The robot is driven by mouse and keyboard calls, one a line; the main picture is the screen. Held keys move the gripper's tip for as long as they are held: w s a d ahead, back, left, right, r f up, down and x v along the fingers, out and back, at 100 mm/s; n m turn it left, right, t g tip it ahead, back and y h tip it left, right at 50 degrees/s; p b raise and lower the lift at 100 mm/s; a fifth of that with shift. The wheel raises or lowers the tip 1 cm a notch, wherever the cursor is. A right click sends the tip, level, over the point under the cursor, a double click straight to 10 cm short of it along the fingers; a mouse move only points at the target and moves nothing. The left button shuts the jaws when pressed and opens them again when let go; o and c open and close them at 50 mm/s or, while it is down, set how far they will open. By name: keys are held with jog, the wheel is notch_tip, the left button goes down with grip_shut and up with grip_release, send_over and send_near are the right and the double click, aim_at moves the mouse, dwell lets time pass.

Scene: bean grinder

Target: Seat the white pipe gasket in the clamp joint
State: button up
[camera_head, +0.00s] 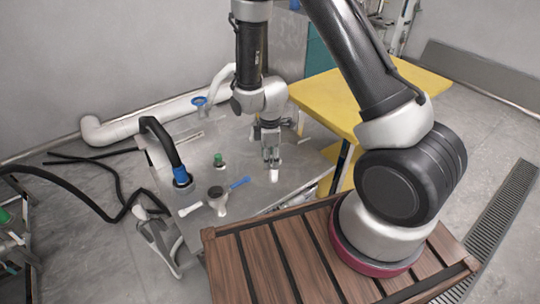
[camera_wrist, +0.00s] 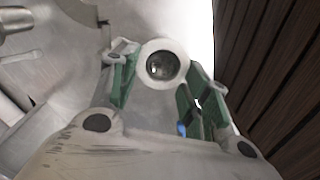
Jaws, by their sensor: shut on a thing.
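My gripper (camera_head: 271,160) points down above the metal table. It is shut on the white pipe gasket (camera_head: 274,174), which shows below the fingertips. In the wrist view my gripper's green-padded fingers (camera_wrist: 162,84) stand on both sides of the gasket (camera_wrist: 162,49), a white ring with a dark round opening. A small dark round fitting (camera_head: 216,192) with a blue handle and a white piece beside it stands on the table, left of my gripper. I cannot tell for sure whether it is the clamp joint. The gasket is apart from it.
The metal table (camera_head: 255,205) has bare room around the gripper. A black hose with a blue collar (camera_head: 181,176) and a green-topped piece (camera_head: 218,160) stand to the left. A wooden slatted surface (camera_head: 280,262) lies in front; a yellow table (camera_head: 370,92) stands behind right.

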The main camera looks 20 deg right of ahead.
jog(key=shift+f, duration=0.35)
jog(key=o, duration=0.8)
jog(key=shift+o, duration=0.2)
jog(key=shift+r, duration=0.1)
notch_tip(320, 180, up, 12)
